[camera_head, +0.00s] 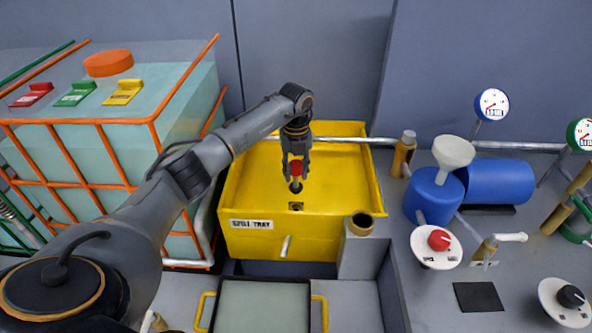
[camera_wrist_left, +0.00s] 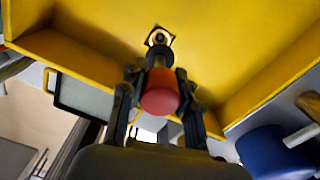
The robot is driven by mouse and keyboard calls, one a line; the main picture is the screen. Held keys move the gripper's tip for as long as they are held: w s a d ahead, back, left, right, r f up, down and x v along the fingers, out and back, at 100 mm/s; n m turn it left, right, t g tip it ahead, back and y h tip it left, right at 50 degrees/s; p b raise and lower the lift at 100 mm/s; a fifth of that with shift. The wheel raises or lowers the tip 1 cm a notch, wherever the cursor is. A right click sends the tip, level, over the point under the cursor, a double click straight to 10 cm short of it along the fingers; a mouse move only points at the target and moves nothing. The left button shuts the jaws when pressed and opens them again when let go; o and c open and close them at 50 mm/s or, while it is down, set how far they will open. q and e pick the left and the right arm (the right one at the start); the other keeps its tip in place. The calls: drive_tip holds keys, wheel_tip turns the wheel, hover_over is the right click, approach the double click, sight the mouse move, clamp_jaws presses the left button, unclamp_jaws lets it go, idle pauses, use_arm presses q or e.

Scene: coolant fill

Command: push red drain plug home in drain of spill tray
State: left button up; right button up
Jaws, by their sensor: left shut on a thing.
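The yellow spill tray (camera_head: 345,215) stands at the middle of the head view, with its label on the front wall. Its drain (camera_head: 296,206) is a small dark fitting on the tray floor near the front; it also shows at the top of the left wrist view (camera_wrist_left: 159,37). My left gripper (camera_head: 296,170) is over the tray, pointing down, shut on the red drain plug (camera_head: 296,168). The plug's red head (camera_wrist_left: 160,95) sits between the fingers, and its dark lower end points at the drain. In the head view the plug appears above the drain, apart from it.
A caged tank (camera_head: 130,135) stands left of the tray. A blue container with a white funnel (camera_head: 453,152) and a blue cylinder (camera_head: 495,182) are to the right. A flat tray with yellow handles (camera_head: 262,305) lies in front.

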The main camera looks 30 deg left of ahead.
sight(295, 163)
use_arm(q)
drive_tip(key=shift+f+b, duration=1.8)
drive_tip(key=shift+f, duration=1.05)
drive_tip(key=shift+p, duration=0.45)
drive_tip(key=shift+f+b, duration=0.9)
drive_tip(key=shift+f, duration=0.6)
drive_tip(key=o, duration=1.1)
drive_tip(key=shift+c, duration=0.2)
wheel_tip(295, 163, up, 12)
drive_tip(key=shift+s, duration=0.1)
